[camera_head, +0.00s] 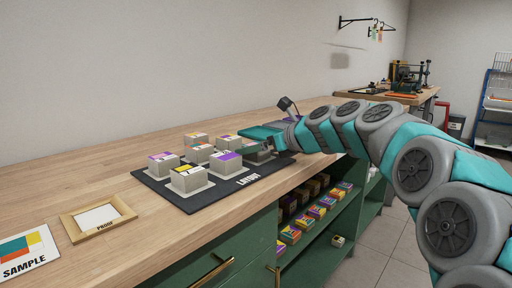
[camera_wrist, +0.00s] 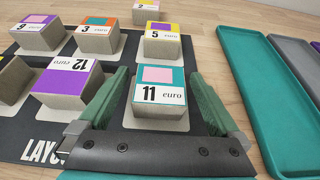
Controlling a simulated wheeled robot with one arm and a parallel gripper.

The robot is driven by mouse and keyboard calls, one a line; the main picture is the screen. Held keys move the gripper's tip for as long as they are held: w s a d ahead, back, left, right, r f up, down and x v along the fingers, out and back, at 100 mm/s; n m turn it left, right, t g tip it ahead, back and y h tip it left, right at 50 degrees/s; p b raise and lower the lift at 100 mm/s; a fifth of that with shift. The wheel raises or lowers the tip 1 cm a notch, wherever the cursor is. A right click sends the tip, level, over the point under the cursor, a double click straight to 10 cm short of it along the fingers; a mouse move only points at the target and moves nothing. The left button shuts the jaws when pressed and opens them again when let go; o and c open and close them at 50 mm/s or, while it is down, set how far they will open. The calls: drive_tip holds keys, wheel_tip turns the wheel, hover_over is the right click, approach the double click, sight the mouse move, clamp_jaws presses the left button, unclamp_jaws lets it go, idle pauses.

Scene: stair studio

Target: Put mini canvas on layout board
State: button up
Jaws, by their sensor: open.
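The dark layout board (camera_head: 226,188) lies on the wooden counter and carries several small pale blocks with coloured price labels, which look like the mini canvases. In the wrist view, the block labelled 11 euro (camera_wrist: 158,117), with a teal and pink label, stands upright on a pale pad on the board. My gripper (camera_wrist: 160,76) is open, with one green finger on each side of this block; I cannot tell if either finger touches it. In the head view my gripper (camera_head: 262,138) is over the board's far right end and partly hides that block.
Other blocks stand close by: the 12 block (camera_wrist: 68,84) to the left and the 5 block (camera_wrist: 162,44) beyond. A teal tray (camera_wrist: 270,90) lies to the right. A frame (camera_head: 98,215) and a sample card (camera_head: 25,250) lie at the near left. A shelf below holds several labelled boxes (camera_head: 305,217).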

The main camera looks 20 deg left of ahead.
drive_tip(key=shift+d+r, duration=0.15)
drive_tip(key=shift+r, duration=0.05)
drive_tip(key=v, duration=1.1)
drive_tip(key=shift+s+d, duration=0.25)
drive_tip(key=shift+d, duration=0.05)
